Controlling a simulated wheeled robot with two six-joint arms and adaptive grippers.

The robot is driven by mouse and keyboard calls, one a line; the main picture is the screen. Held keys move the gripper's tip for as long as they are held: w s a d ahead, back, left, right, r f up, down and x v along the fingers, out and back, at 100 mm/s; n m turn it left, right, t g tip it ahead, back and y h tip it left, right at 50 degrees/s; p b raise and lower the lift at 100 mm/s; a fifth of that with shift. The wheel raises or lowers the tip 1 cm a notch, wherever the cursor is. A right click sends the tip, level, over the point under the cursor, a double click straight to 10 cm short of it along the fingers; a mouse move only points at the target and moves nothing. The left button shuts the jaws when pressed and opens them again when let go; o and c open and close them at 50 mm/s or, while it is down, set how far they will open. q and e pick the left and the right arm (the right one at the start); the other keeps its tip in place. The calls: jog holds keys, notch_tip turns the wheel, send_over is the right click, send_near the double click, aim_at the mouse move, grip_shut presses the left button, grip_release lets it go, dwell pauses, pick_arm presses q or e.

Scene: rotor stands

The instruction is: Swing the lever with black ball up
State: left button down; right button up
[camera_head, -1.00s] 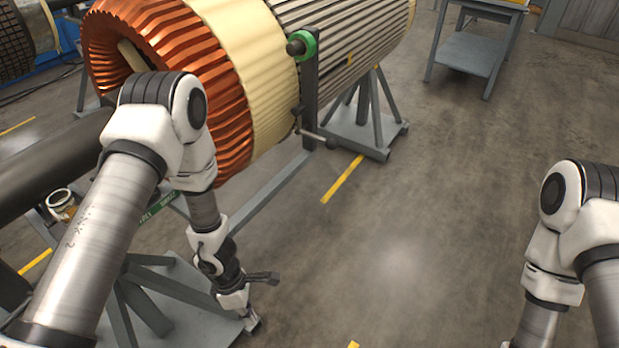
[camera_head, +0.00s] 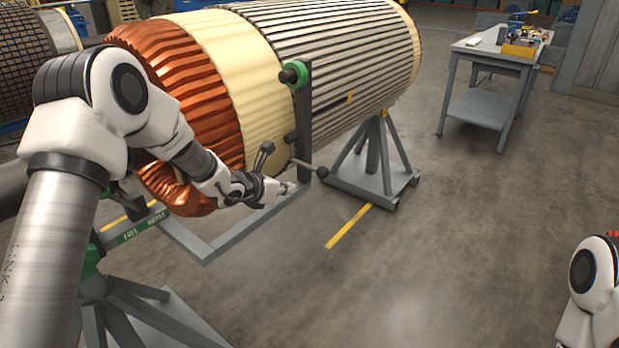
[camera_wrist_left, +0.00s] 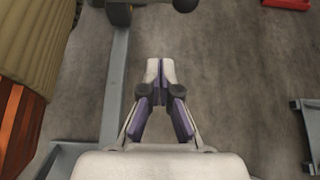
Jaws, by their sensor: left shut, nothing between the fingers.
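The lever with the black ball (camera_head: 322,172) sticks out from the dark upright bracket (camera_head: 303,120) beside the rotor, its rod running nearly level to the right and slightly down. The ball also shows at the top of the left wrist view (camera_wrist_left: 186,5), beyond the fingertips. My left gripper (camera_head: 290,187) is just left of and a little below the ball in the head view, apart from it. In the left wrist view the fingers (camera_wrist_left: 160,66) are shut together with nothing between them. Only part of my right arm shows; its gripper is out of view.
The large copper-ended rotor (camera_head: 250,80) fills the upper left, close beside my left arm. A grey stand (camera_head: 385,185) stands behind the lever. A workbench (camera_head: 480,105) is at the back right. The floor at centre right is clear.

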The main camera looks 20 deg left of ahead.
pick_arm(q)
jog(key=w+d+f+p, duration=0.1)
jog(key=w+d+p, duration=0.2)
jog(key=w, duration=0.5)
jog(key=shift+w+p, duration=0.3)
jog(key=shift+p, duration=0.4)
jog(key=shift+f, duration=0.15)
